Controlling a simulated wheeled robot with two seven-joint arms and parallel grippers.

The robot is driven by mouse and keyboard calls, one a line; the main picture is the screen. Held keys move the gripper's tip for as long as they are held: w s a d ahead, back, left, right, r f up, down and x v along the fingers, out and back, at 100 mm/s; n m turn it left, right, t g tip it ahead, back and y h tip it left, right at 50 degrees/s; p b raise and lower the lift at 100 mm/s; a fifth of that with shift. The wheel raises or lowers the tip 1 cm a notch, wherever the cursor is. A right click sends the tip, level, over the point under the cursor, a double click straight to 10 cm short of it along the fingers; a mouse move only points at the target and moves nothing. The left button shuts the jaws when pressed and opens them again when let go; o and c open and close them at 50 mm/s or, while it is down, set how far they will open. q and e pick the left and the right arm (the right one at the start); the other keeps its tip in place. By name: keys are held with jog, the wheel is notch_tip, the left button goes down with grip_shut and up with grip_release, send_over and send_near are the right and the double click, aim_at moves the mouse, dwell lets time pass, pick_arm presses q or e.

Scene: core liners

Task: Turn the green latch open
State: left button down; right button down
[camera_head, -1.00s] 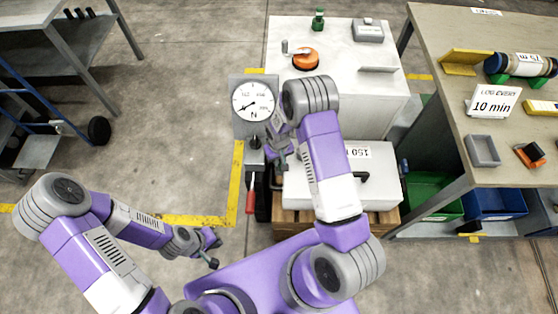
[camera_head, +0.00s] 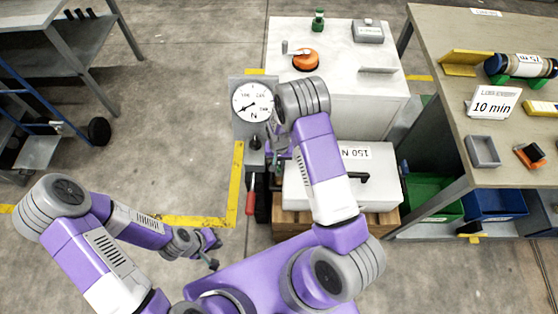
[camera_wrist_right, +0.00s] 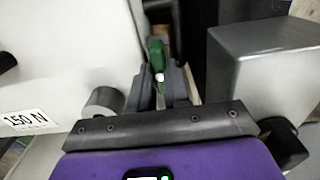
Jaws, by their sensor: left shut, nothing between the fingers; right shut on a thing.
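The green latch (camera_wrist_right: 157,55) shows in the right wrist view, upright between the fingertips of my right gripper (camera_wrist_right: 160,78). The fingers are shut on it. In the head view my right gripper (camera_head: 273,163) is beside the white case (camera_head: 325,192), below the dial, and the wrist largely hides it. I cannot make out the latch in the head view. My left gripper (camera_head: 213,248) is shut and empty, low over the floor at the lower left, well apart from the case.
A round dial gauge (camera_head: 253,102) stands left of my right wrist, with a red-handled lever (camera_head: 250,200) below it. The case carries a "150 N" label (camera_wrist_right: 25,120) and rests on a wooden pallet (camera_head: 290,222). A workbench (camera_head: 440,70) stands right.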

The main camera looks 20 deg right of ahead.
aim_at(279, 163)
jog(key=c, duration=1.1)
grip_release()
notch_tip(279, 163, up, 8)
jog(key=shift+f+p, duration=0.2)
jog(key=shift+p, duration=1)
jog(key=s+a+f+n+y, duration=0.1)
jog(key=s+a, duration=0.3)
jog(key=s, duration=0.2)
jog(key=s+a+f+n+y, duration=0.1)
jog(key=s+a+f, duration=0.1)
jog(key=s+a, duration=0.2)
jog(key=s+a+f+y, duration=0.2)
jog(key=s+a, duration=0.1)
jog(key=s, duration=0.6)
jog(key=shift+a+f+n, duration=0.25)
jog(key=shift+a+n, duration=0.15)
